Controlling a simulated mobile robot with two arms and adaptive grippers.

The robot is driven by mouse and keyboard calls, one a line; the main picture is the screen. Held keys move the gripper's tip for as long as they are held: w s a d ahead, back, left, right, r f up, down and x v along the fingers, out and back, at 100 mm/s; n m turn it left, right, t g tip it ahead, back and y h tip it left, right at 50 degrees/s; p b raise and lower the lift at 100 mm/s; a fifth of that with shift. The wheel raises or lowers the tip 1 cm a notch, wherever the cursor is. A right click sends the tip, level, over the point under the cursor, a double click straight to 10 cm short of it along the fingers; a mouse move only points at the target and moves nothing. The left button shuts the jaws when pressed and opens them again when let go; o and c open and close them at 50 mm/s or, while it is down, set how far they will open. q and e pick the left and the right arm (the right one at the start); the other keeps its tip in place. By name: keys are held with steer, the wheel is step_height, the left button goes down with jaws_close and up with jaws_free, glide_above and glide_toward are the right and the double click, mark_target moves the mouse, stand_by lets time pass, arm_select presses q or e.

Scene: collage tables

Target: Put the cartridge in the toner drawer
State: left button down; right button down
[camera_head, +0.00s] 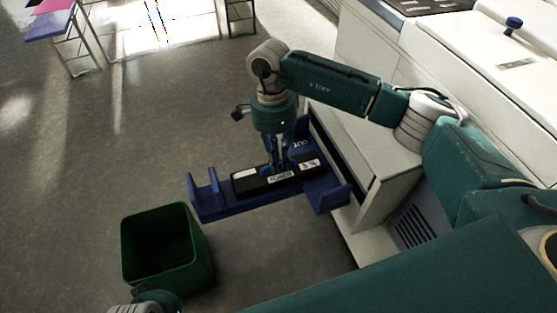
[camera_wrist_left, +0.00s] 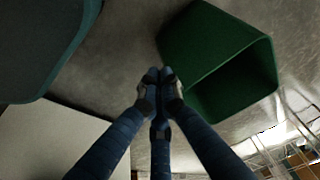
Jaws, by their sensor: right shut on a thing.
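The black cartridge (camera_head: 248,186) with white labels lies lengthwise in or just over the open blue toner drawer (camera_head: 230,207); I cannot tell if it is fully seated. My right gripper (camera_head: 281,168) points down from above and is shut on the cartridge near its middle. The drawer sticks out from the printer's front, with raised blue ends at left and right. My left gripper (camera_wrist_left: 160,80) shows in the left wrist view with its fingertips together and nothing between them. In the head view only part of the left arm shows at the bottom edge.
A dark green bin (camera_head: 168,250) stands on the floor left of and nearer than the drawer; it also shows in the left wrist view (camera_wrist_left: 205,45). The white printer (camera_head: 375,165) stands right of the drawer.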

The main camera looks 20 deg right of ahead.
steer(key=c, duration=1.9)
jaws_free()
steer(key=shift+o, duration=0.8)
